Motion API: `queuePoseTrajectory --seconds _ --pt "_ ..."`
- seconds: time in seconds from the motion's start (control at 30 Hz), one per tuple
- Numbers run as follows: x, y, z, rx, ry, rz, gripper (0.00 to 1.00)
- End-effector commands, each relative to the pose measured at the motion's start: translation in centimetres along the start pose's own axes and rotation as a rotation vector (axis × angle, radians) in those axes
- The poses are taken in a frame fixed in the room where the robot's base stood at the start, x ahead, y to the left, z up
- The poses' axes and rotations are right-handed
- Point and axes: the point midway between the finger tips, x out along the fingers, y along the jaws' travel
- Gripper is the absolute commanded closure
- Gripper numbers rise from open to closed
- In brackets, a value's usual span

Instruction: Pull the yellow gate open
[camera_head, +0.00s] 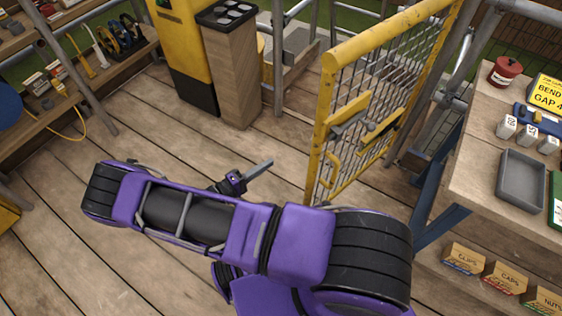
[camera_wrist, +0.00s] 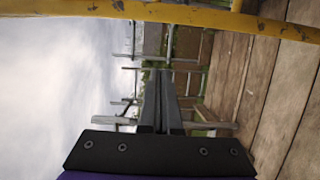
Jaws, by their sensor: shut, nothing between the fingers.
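The yellow gate (camera_head: 318,150) stands upright right of centre in the head view, with a yellow tube frame and a wire mesh panel. Yellow plates with a grey latch or handle piece (camera_head: 347,127) sit midway up it. A scuffed yellow bar (camera_wrist: 190,14), which looks like part of the gate, crosses the top of the wrist view. My gripper (camera_head: 268,165) is left of the gate's near post, apart from the latch piece. Its fingers (camera_wrist: 160,75) are together and empty in the wrist view. I cannot tell whether the gate is latched.
A workbench (camera_head: 480,165) with a grey tray (camera_head: 521,175) and a red can (camera_head: 505,71) stands at the right. A yellow and black cabinet (camera_head: 183,50) and a wooden post (camera_head: 236,75) stand behind. Shelves with tools are at left. The plank floor (camera_head: 150,125) between is clear.

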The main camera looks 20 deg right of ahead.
Motion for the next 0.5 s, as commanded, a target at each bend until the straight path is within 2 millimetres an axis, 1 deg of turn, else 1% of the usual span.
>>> queuePoseTrajectory --seconds 0.17,0.4,0.47,0.5 --pt "3.0 0.1 0.2 -0.005 -0.003 0.002 1.0" --pt "8.2 0.1 0.2 -0.007 -0.003 0.002 1.0" --pt "9.4 0.1 0.2 -0.006 -0.002 0.002 1.0" --pt "9.7 0.1 0.7 -0.009 -0.001 0.001 1.0"
